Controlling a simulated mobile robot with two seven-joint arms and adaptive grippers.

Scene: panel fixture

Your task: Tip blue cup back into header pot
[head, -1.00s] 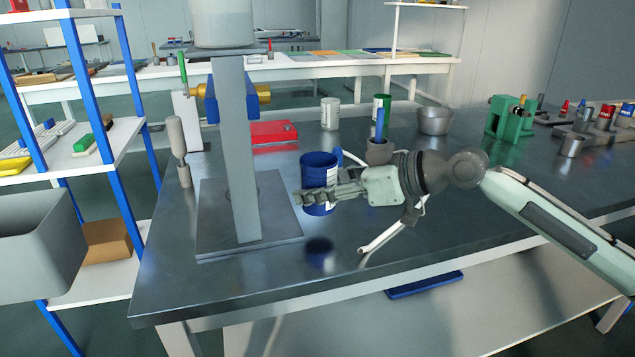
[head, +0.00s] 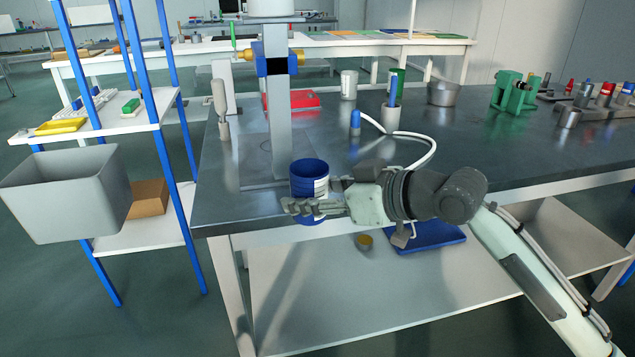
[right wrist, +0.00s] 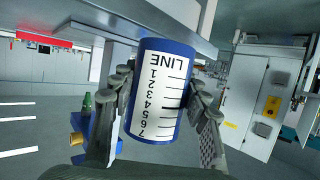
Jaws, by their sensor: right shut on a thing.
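The blue cup (head: 309,172) has a white label with a printed scale and the word LINE. In the head view it stands upright in the air at the bench's front edge, its open top visible. My right gripper (head: 318,207) is shut around the cup's sides. In the right wrist view the cup (right wrist: 160,92) sits between the two fingers. A pale grey vessel, which looks like the header pot (head: 272,6), is at the top of the grey column (head: 277,110). It is cut off by the frame, so its opening is hidden. My left gripper is not in view.
The column stands on a flat plate on the dark bench (head: 460,150). A blue valve body (head: 277,65) is on the column. A white hose (head: 425,155) lies on the bench to the right. A grey bin (head: 70,190) hangs at the left shelf.

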